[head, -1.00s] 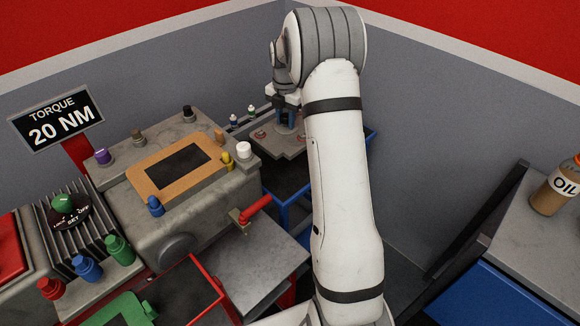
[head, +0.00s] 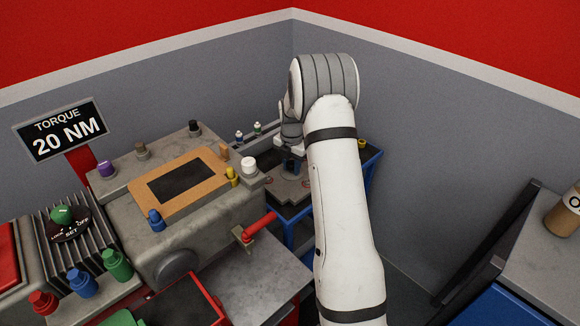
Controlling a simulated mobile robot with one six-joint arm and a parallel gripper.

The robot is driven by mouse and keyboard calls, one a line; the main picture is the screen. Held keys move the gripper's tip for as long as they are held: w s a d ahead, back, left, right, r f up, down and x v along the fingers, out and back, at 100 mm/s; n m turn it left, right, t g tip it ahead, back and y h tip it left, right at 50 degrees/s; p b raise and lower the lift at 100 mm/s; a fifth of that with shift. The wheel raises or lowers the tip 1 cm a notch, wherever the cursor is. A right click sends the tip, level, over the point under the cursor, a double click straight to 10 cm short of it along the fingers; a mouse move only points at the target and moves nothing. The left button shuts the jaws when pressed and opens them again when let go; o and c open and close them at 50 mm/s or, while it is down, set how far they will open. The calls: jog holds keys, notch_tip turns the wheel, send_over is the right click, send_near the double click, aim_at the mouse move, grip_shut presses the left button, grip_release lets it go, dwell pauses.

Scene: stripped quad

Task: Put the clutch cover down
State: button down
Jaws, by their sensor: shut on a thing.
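The clutch cover (head: 279,186) is a flat grey metal plate with reddish-ringed holes near its edge, beyond the engine block. The cover lies roughly level at the dark top of a blue-framed stand (head: 372,165). I cannot tell whether it touches that top or hangs just above it. My arm and wrist hide part of the stand and the cover's right side.
The grey engine block (head: 180,235), with a tan gasket (head: 212,195) and several coloured caps, stands left of the cover. A red-handled lever (head: 262,224) sticks out from it. Small bottles (head: 239,136) stand behind the cover. Another bench with a bottle (head: 565,215) is at right.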

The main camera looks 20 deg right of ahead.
aim_at(292, 163)
jog(key=shift+f, duration=0.2)
jog(key=c, duration=1.1)
grip_release()
notch_tip(292, 163, up, 12)
jog(key=s+a+r+m+t, duration=0.1)
jog(key=s+a+r+m, duration=0.35)
jog(key=s, duration=0.25)
jog(key=s+a+r+m, duration=0.3)
jog(key=s+r+m, duration=0.2)
jog(key=s+m, duration=0.15)
jog(key=s+a+m, duration=0.1)
jog(key=s+m, duration=0.3)
jog(key=s, duration=0.3)
jog(key=s+a+m+t, duration=0.1)
jog(key=s+a+m, duration=0.1)
jog(key=s+m, duration=0.3)
jog(key=s+a+m, duration=0.2)
jog(key=s+m, duration=0.2)
jog(key=s, duration=0.4)
jog(key=shift+s+f+m, duration=0.3)
jog(key=shift+f, duration=0.1)
